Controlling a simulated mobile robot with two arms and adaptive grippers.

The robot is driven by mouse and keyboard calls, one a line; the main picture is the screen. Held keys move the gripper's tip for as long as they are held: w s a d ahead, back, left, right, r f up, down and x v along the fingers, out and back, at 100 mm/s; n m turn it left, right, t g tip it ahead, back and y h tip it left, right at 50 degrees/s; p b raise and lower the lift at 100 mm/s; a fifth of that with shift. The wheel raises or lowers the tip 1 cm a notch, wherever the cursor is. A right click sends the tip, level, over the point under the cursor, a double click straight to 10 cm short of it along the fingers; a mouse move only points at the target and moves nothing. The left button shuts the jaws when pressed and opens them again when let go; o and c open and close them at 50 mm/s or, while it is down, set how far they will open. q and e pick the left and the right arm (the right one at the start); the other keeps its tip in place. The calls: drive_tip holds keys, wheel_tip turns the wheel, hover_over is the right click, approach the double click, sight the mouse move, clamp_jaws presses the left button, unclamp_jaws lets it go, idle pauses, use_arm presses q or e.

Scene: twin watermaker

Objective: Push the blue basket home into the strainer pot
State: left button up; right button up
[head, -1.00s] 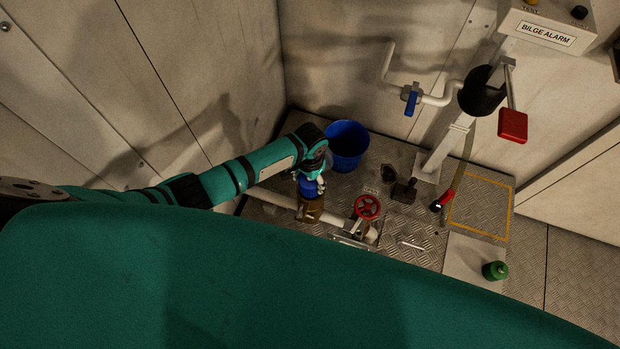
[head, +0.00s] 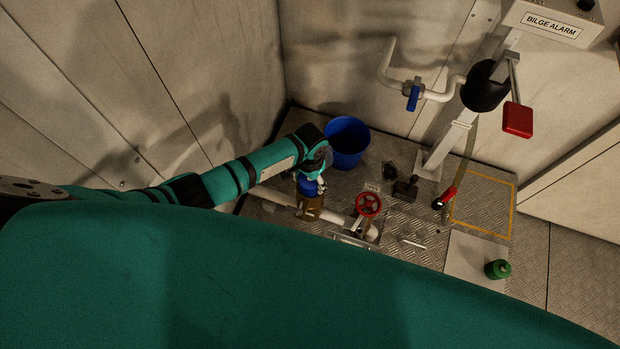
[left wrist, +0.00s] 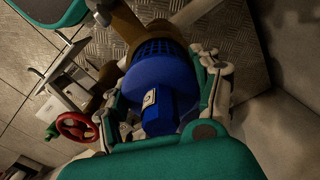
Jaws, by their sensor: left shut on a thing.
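The blue basket (head: 308,188) is in my left gripper (head: 314,181), over the brown strainer pot (head: 310,208). In the left wrist view the fingers of my left gripper (left wrist: 163,84) are shut on the basket (left wrist: 150,74), one on each side. Its block-shaped handle faces the camera. A band of its blue mesh shows between its wide collar and the mouth of the pot (left wrist: 138,31), so the basket stands partly out. The mesh's lower end is hidden, and I cannot tell how deep it sits. My right gripper is not in view.
A red valve wheel (head: 369,205) stands just right of the pot on a pale pipe (head: 338,220). A blue bucket (head: 346,142) stands behind. A green bottle (head: 498,269) is at the right. The yellow-outlined floor patch (head: 484,208) is clear.

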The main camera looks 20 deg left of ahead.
use_arm(q)
drive_tip(key=shift+f+b, duration=0.75)
drive_tip(key=shift+f, duration=0.3)
drive_tip(key=o, duration=1.1)
drive_tip(key=shift+r, duration=0.15)
wheel_tip(320, 180, up, 12)
drive_tip(key=shift+f, duration=0.1)
